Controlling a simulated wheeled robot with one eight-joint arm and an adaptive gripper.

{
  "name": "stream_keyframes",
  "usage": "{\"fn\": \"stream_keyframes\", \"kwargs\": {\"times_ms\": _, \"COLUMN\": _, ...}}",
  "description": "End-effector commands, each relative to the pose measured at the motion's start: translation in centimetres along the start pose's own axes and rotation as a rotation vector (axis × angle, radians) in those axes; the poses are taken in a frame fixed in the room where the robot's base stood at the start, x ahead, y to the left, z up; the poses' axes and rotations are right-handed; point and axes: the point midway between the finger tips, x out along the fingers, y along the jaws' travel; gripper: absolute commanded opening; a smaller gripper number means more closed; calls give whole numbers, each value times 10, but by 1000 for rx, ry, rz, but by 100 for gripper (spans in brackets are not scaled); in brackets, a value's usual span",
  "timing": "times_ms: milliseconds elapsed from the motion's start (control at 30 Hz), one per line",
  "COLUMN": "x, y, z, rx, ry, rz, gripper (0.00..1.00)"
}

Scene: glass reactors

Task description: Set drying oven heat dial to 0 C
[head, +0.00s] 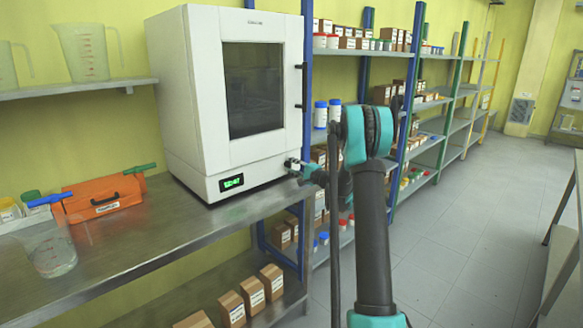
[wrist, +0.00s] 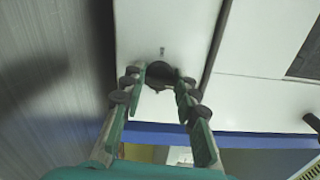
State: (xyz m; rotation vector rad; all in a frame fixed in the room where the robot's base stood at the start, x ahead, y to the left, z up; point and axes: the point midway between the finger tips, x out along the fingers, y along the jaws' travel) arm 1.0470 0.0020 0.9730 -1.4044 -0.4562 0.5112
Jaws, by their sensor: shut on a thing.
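The white drying oven (head: 265,163) stands on the metal bench with its door closed; its front panel also shows in the wrist view (wrist: 160,28). A green-lit display (head: 231,182) is low on its front, its digits too small to read surely. The dark round heat dial (wrist: 160,74) sits on the lower panel below a small mark. My gripper (wrist: 158,92) is shut on the dial, one finger on each side of it. In the head view my gripper (head: 296,164) is at the oven's lower right front, and the dial is hidden there.
Blue-posted shelves (head: 345,52) with boxes and bottles are right of the oven. The grey floor (head: 470,220) at right is clear.

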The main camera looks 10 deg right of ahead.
Motion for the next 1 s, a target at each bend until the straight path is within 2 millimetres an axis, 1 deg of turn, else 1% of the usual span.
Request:
{"fn": "stream_keyframes", "kwargs": {"times_ms": 100, "x": 0, "y": 1, "z": 0, "rx": -55, "ry": -1, "rz": 1, "gripper": 1}}
{"fn": "stream_keyframes", "kwargs": {"times_ms": 300, "x": 0, "y": 1, "z": 1, "rx": -112, "ry": -1, "rz": 1, "gripper": 1}}
{"fn": "stream_keyframes", "kwargs": {"times_ms": 833, "x": 0, "y": 2, "z": 1, "rx": -132, "ry": -2, "rz": 2, "gripper": 1}}
{"fn": "stream_keyframes", "kwargs": {"times_ms": 867, "x": 0, "y": 2, "z": 1, "rx": -132, "ry": -2, "rz": 2, "gripper": 33}}
{"fn": "stream_keyframes", "kwargs": {"times_ms": 1000, "x": 0, "y": 1, "z": 1, "rx": -131, "ry": -1, "rz": 1, "gripper": 50}}
